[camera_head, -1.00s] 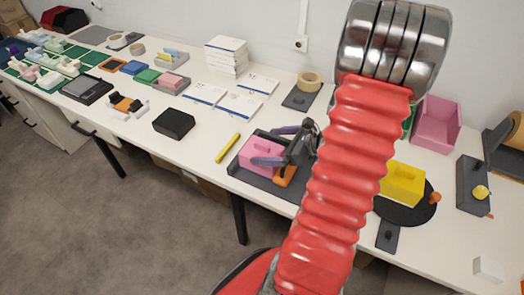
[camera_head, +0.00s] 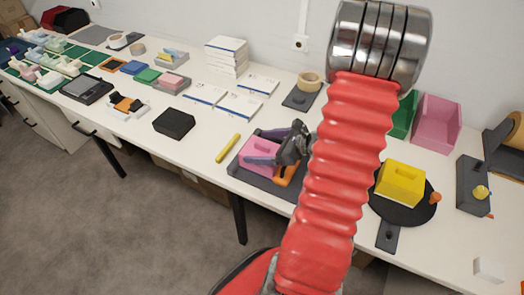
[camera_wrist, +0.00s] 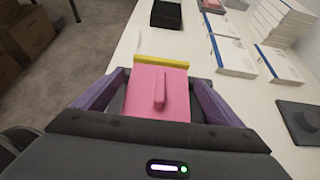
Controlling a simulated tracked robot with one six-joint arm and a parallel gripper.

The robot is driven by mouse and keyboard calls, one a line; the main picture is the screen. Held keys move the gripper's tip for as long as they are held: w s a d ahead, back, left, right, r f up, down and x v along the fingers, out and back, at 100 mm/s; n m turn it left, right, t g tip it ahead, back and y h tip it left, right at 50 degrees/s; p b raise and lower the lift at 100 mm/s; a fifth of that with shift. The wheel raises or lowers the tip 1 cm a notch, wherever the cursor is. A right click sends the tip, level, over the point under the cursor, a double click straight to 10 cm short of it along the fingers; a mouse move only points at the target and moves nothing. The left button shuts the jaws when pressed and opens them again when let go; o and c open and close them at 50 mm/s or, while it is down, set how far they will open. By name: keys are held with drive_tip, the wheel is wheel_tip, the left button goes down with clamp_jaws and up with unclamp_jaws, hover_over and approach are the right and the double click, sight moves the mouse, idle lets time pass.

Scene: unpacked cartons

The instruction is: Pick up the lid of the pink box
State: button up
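The pink box (camera_head: 262,148) sits on a dark grey tray (camera_head: 262,181) near the table's front edge. In the wrist view its pink lid (camera_wrist: 140,82) shows from above, with a raised ridge-like handle (camera_wrist: 159,90) along its middle. My gripper (camera_head: 258,147) is over the box with its purple fingers spread. In the wrist view my gripper (camera_wrist: 158,78) has one finger on each side of the lid, with gaps between, and holds nothing. I cannot tell the fingers' exact height against the lid.
An orange item (camera_head: 285,174) lies beside the pink box. A yellow stick (camera_head: 228,148) and black box (camera_head: 174,123) are to the left. A yellow box (camera_head: 400,183) on a round black plate and a larger pink bin (camera_head: 437,122) stand to the right.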

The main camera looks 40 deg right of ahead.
sight(262, 145)
drive_tip(key=c, duration=0.9)
drive_tip(key=shift+r, duration=0.15)
drive_tip(key=shift+r, duration=4.9)
